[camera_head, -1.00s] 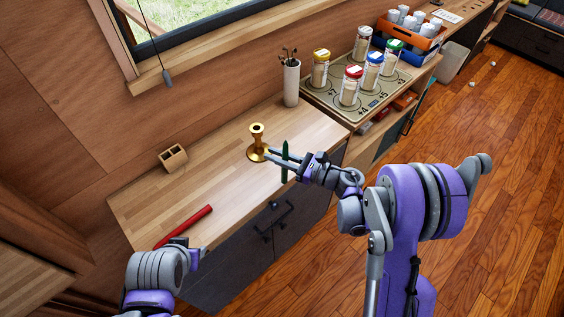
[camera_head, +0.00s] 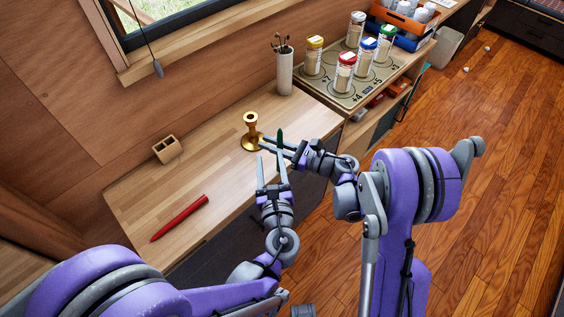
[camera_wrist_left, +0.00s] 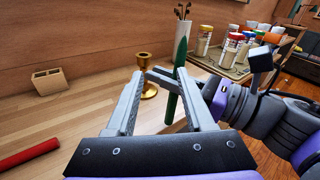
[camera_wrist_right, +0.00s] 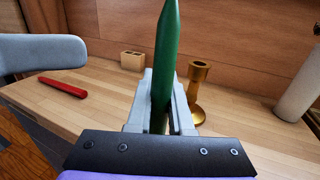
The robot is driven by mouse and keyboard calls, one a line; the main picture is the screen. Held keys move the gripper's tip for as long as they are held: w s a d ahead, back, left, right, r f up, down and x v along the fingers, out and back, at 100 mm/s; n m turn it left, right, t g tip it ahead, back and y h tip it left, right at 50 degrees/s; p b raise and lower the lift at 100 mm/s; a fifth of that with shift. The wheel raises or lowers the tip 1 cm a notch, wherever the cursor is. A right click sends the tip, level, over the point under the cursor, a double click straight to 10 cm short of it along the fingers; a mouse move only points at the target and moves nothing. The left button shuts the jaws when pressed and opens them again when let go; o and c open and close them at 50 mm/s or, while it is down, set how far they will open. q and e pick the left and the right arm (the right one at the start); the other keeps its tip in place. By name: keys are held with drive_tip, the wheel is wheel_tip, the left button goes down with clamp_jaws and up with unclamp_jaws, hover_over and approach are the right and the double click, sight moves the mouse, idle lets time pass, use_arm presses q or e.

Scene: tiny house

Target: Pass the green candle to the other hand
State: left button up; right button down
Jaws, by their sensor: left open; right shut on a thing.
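The green candle (camera_wrist_right: 168,50) is held upright in my right gripper (camera_wrist_right: 160,100), which is shut on it. In the left wrist view the candle (camera_wrist_left: 180,60) stands just beyond and between the fingers of my left gripper (camera_wrist_left: 160,85). My left gripper (camera_head: 271,163) is open, its fingers pointing toward the candle (camera_head: 280,140) from the near side in the head view. My right gripper (camera_head: 282,147) comes in from the right. Whether the left fingers touch the candle cannot be told.
A brass candle holder (camera_head: 251,135) stands on the wooden counter (camera_head: 215,165) behind the grippers. A red candle (camera_head: 180,218) lies at the counter's front left. A small wooden block with holes (camera_head: 167,150), a white cup of utensils (camera_head: 285,72) and several jars (camera_head: 345,72) stand farther back.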

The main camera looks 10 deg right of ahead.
sight(280, 140)
use_arm(q)
drive_tip(key=w+d+m+h, duration=0.1)
drive_tip(key=w+d+m, duration=0.1)
drive_tip(key=w, duration=0.9)
drive_tip(key=shift+d+r+t, duration=0.2)
drive_tip(key=shift+d+t, duration=0.2)
drive_tip(key=shift+d, duration=0.45)
clamp_jaws()
use_arm(e)
drive_tip(key=c, duration=0.7)
unclamp_jaws()
drive_tip(key=shift+c, duration=0.2)
